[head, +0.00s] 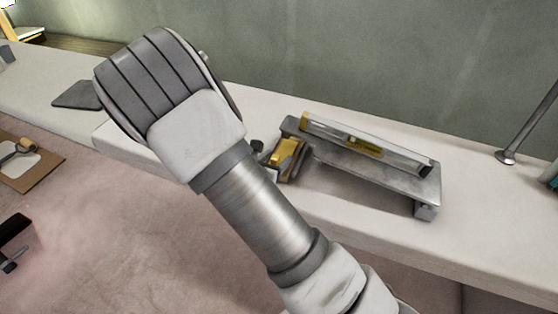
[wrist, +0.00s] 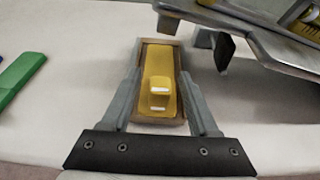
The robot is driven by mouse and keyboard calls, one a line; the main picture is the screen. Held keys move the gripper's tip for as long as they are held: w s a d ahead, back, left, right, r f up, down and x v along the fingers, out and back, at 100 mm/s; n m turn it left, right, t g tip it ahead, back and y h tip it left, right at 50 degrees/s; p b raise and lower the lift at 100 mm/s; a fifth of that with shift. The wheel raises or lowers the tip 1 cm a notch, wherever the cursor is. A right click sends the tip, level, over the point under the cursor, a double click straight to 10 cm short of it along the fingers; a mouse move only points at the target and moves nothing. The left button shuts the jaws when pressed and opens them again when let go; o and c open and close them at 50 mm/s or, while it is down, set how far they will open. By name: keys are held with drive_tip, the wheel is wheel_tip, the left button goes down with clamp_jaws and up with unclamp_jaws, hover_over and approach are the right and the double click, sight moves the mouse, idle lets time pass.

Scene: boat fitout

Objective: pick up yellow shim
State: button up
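The yellow shim (wrist: 160,62) lies in the middle of the wrist view, a flat yellow piece with a small raised yellow block on top and a brown border around it. My gripper (wrist: 160,84) is open, with one grey finger on each side of the shim. I cannot tell whether the fingers touch its border. In the head view the yellow shim (head: 286,155) shows just past my forearm, near the bench's front edge, partly hidden by my arm and gripper.
A grey metal stand with a yellow-marked level (head: 365,146) is close to the right of the shim. A green strip (wrist: 20,75) lies to the left. A dark flat plate (head: 78,95) lies farther left on the white bench (head: 480,220). A metal post (head: 530,120) stands at right.

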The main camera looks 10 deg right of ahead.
clamp_jaws()
drive_tip(key=shift+r, duration=0.1)
drive_tip(key=shift+r, duration=0.55)
drive_tip(key=shift+s+a+r+p, duration=0.15)
drive_tip(key=shift+r+p, duration=0.25)
drive_tip(key=shift+r, duration=0.25)
drive_tip(key=shift+s+a+r+p, duration=0.1)
drive_tip(key=shift+r+p, duration=0.25)
drive_tip(key=shift+r, duration=0.25)
drive_tip(key=s+a+p, duration=0.1)
drive_tip(key=s+a, duration=0.9)
drive_tip(key=s, duration=0.4)
drive_tip(key=shift+f+p, duration=0.15)
drive_tip(key=shift+p, duration=0.2)
